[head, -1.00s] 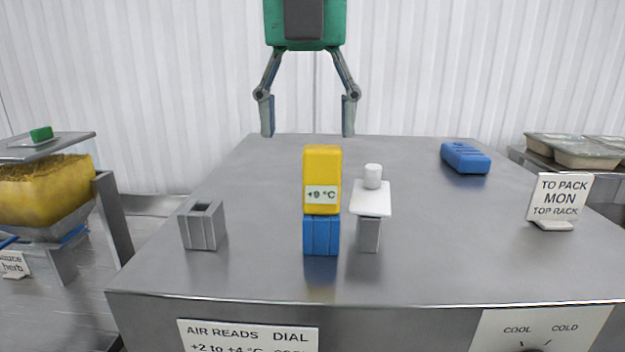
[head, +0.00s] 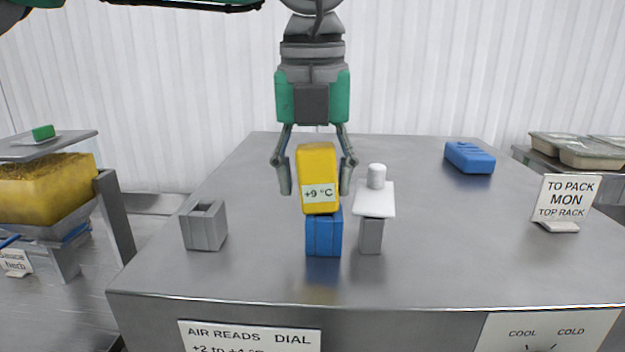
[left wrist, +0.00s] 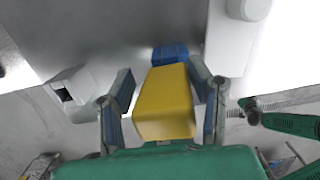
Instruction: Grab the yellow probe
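The yellow probe (head: 320,165), a block with a "+9 °C" label, stands on a blue base (head: 323,232) on the steel counter and leans slightly. It also shows in the left wrist view (left wrist: 165,103), with the blue base (left wrist: 170,53) beyond it. My left gripper (head: 315,178) is just behind the probe, coming down from above, with one finger on each side. In the left wrist view the fingers (left wrist: 163,88) flank the probe, with a narrow gap visible on the left side. Contact on the right side is unclear. My right gripper is not in view.
A grey stand with a white plate and knob (head: 374,198) is close right of the probe. A grey open holder (head: 204,226) is to the left. A blue device (head: 469,157) and a sign (head: 564,198) are farther right. The counter's front is clear.

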